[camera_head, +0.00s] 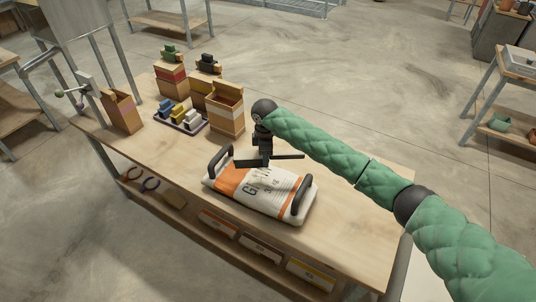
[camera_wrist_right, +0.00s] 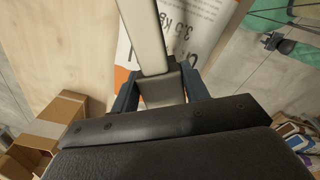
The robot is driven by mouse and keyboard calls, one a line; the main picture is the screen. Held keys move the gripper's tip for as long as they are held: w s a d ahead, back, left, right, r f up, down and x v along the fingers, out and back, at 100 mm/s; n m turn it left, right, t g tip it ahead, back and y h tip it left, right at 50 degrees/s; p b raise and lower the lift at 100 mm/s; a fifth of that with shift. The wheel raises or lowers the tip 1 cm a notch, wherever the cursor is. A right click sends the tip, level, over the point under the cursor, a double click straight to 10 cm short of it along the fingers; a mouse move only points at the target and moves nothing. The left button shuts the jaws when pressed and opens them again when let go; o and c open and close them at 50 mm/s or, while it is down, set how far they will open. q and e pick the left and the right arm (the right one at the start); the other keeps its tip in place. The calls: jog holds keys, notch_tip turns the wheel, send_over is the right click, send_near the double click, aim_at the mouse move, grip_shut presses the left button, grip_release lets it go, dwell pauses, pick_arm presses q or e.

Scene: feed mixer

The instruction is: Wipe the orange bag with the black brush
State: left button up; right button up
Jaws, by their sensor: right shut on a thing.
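The orange and white bag (camera_head: 275,189) lies flat on the wooden table, with a dark handle at each end and printed lettering. Part of its white, lettered face shows in the right wrist view (camera_wrist_right: 200,25). My right gripper (camera_head: 264,153) is over the bag's far edge, shut on the black brush (camera_head: 288,157). The brush shows as a dark bar across that edge; I cannot tell whether it touches the bag. In the right wrist view a pale grey bar (camera_wrist_right: 151,40) runs between the fingers. My left gripper is not in view.
An open cardboard box (camera_head: 226,108) stands behind the bag. A tray (camera_head: 180,123) of small blocks and another open box (camera_head: 121,111) are further left. The table's right end (camera_head: 365,225) is clear. A shelf below holds labelled boxes (camera_head: 260,248).

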jog(key=n, duration=0.3)
jog(key=shift+w+d+f, duration=0.35)
jog(key=shift+w, duration=0.05)
jog(key=shift+w+f+n, duration=0.1)
jog(key=shift+n, duration=0.9)
jog(key=n, duration=0.4)
jog(key=shift+w+d, duration=0.1)
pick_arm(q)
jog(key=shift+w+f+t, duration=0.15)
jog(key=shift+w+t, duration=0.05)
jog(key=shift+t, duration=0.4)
pick_arm(e)
jog(key=shift+f+n, duration=0.1)
jog(key=shift+n, duration=1)
